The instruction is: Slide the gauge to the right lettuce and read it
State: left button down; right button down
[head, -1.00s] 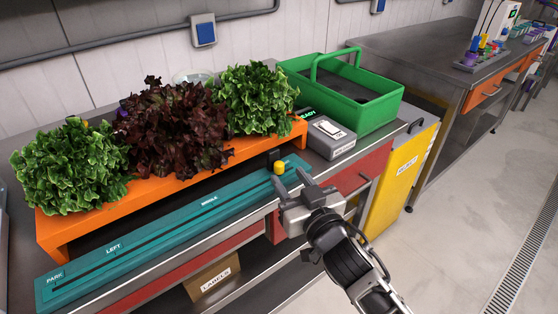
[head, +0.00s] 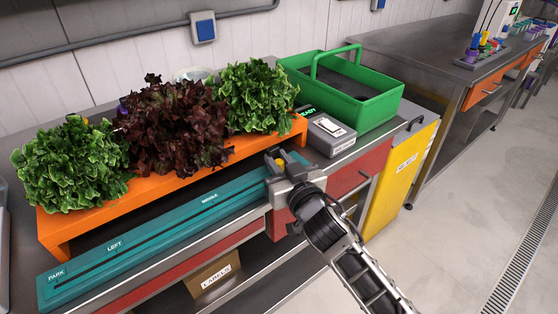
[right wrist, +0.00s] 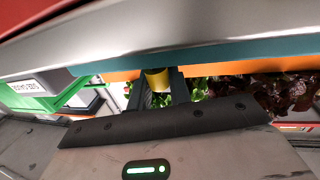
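The teal gauge rail (head: 160,238) runs along the bench front below the lettuces, marked PARK, LEFT and MIDDLE. The yellow knob (head: 281,154) of the gauge is near the rail's right end, mostly hidden by my right gripper (head: 285,162). In the right wrist view the yellow knob (right wrist: 157,80) lies between the two dark fingers; I cannot tell whether they press on it. The right green lettuce (head: 255,97) sits on the orange stand (head: 160,194), behind the gripper. The dark red lettuce (head: 172,128) is in the middle and another green lettuce (head: 68,168) at left. My left gripper is out of view.
A grey device (head: 330,134) with a white face stands right of the stand. A green crate (head: 362,112) is behind it. A yellow bin (head: 402,172) stands at the bench's right end. A LABELS box (head: 215,279) is on the lower shelf.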

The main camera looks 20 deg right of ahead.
aim_at(295, 157)
jog(key=shift+w+d+p, duration=0.2)
jog(key=shift+w+d, duration=0.15)
jog(key=shift+d, duration=0.6)
jog(key=shift+w+d+p, duration=0.2)
jog(key=shift+w+d, duration=0.1)
jog(key=shift+d, duration=0.6)
jog(key=c, duration=1.3)
grip_release()
jog(key=shift+s, duration=0.1)
jog(key=shift+s, duration=0.35)
jog(key=s, duration=0.5)
jog(key=s+d, duration=0.1)
jog(key=s, duration=0.4)
jog(key=s+d+b, duration=0.1)
jog(key=s, duration=0.4)
jog(key=s+a+f+g, duration=0.2)
jog(key=s+f, duration=0.1)
jog(key=f, duration=0.2)
jog(key=s+a+f+g, duration=0.2)
jog(key=s+a+f, duration=0.1)
jog(key=f, duration=0.3)
jog(key=s+a+f+n+g+y, duration=0.1)
jog(key=s+a+f+g, duration=0.1)
jog(key=f, duration=0.3)
jog(key=shift+s+a+f+g, duration=0.15)
jog(key=shift+s+g, duration=0.15)
jog(key=shift+s, duration=0.15)
jog(key=shift+s+a+f+g, duration=0.1)
jog(key=shift+s+g, duration=0.2)
jog(key=shift+s, duration=0.1)
